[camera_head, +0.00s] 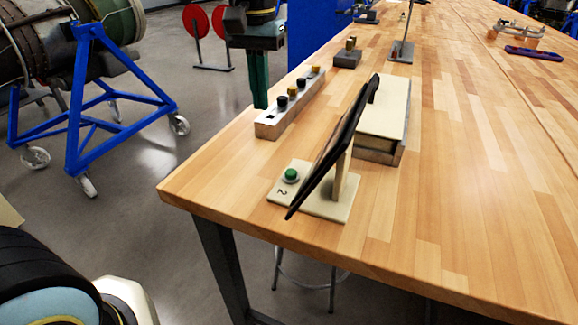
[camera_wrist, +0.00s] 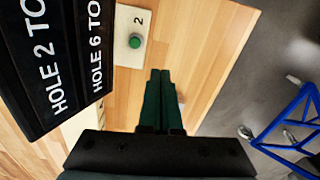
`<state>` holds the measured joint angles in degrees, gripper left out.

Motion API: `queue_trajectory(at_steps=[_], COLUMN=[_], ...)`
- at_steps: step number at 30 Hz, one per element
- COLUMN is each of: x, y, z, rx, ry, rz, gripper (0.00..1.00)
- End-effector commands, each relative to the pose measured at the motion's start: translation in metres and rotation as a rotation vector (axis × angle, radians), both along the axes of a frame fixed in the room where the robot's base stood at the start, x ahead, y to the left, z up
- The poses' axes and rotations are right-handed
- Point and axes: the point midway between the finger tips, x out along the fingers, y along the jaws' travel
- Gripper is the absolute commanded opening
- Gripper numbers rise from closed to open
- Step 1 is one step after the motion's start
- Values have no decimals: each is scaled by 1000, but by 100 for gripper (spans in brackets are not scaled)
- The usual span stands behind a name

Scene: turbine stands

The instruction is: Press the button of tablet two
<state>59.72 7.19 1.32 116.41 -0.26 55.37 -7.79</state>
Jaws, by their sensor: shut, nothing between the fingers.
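Tablet two is a thin dark tablet (camera_head: 330,150) tilted on a pale stand near the table's front left corner. Its base plate (camera_head: 322,206) is marked "2" and carries a round green button (camera_head: 291,175). In the wrist view the tablet's screen (camera_wrist: 50,60) reads "HOLE 2 TO" and "HOLE 6 TO", with the green button (camera_wrist: 135,41) right of it. My gripper (camera_head: 260,106) has dark green fingers pointing down, shut and empty. It hangs beyond the button in the head view. In the wrist view its fingertips (camera_wrist: 160,71) appear just below and right of the button, apart from it.
A grey block with black and yellow knobs (camera_head: 268,125) stands beside my fingers. A pale box (camera_head: 382,125) lies behind the tablet. Farther back are a small metal block (camera_head: 347,57) and a stand (camera_head: 401,50). A blue wheeled frame (camera_head: 85,110) is left of the table. The table's right side is largely clear.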

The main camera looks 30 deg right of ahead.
Motion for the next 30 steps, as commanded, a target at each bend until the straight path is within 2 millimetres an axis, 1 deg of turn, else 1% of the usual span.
queue_trajectory(at_steps=[1, 3, 6, 9, 19, 22, 26, 30], x=[-13, -26, -38, -45, -46, -46, -46, -47], y=[-12, -23, -32, -37, -37, -37, -37, -37], z=[0, 3, 6, 8, 9, 6, -6, -31], rx=[3, 7, 13, 15, 16, 18, 21, 22], ry=[1, 3, 6, 7, 8, 8, 10, 10], rz=[-37, -71, -102, -117, -120, -119, -120, -121], gripper=[0, 0, 0, 0, 0, 0, 0, 0])
